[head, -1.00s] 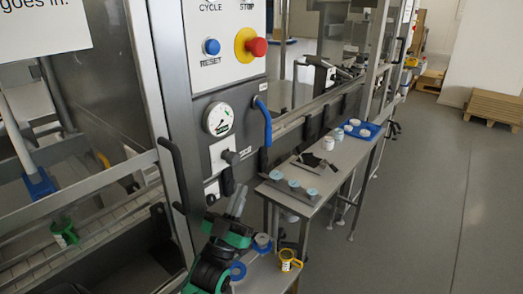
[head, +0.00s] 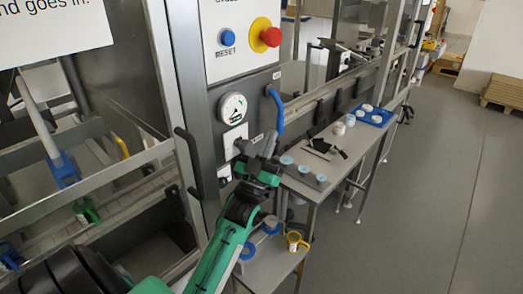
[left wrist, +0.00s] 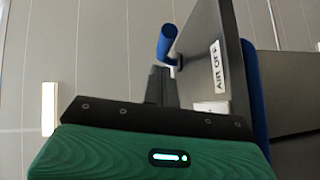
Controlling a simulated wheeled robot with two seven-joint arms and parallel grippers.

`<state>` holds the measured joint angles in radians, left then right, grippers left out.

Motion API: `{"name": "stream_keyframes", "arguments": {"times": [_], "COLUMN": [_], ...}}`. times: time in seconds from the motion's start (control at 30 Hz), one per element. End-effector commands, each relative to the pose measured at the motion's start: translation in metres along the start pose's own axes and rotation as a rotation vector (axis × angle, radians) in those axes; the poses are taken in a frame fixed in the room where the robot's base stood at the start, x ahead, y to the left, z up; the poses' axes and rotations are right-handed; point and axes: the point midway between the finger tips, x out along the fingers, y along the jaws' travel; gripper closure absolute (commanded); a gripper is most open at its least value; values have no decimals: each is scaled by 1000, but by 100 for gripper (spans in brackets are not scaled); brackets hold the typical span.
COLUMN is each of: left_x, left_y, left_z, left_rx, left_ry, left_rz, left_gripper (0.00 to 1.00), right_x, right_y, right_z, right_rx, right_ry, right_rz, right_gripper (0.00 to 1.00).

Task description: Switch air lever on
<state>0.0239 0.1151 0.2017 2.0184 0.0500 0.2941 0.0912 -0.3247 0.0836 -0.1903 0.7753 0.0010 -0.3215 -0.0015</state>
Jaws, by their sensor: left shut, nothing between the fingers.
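In the head view a blue curved lever (head: 277,110) stands at the right edge of the grey control panel, beside a round gauge (head: 233,106). A second blue strip (left wrist: 252,90) shows behind the panel's edge. My right gripper is not in view.
A blue reset button (head: 228,38) and a red stop button (head: 270,37) are above the gauge. A black door handle (head: 189,162) is to its left. Open floor lies beyond.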

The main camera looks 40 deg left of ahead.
Motion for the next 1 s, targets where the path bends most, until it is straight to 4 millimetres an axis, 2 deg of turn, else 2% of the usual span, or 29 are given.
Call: {"name": "stream_keyframes", "arguments": {"times": [0.23,0.83,1.0], "left_x": [13,13,13], "left_y": [0,0,1], "left_z": [13,16,20], "left_rx": [1,-1,-5], "left_ry": [0,13,38], "left_rz": [0,-2,-5], "left_gripper": [100,100,100], "right_x": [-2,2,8], "right_y": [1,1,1], "right_z": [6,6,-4], "right_rx": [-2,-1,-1], "right_ry": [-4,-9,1], "right_rz": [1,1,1], "right_gripper": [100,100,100]}}
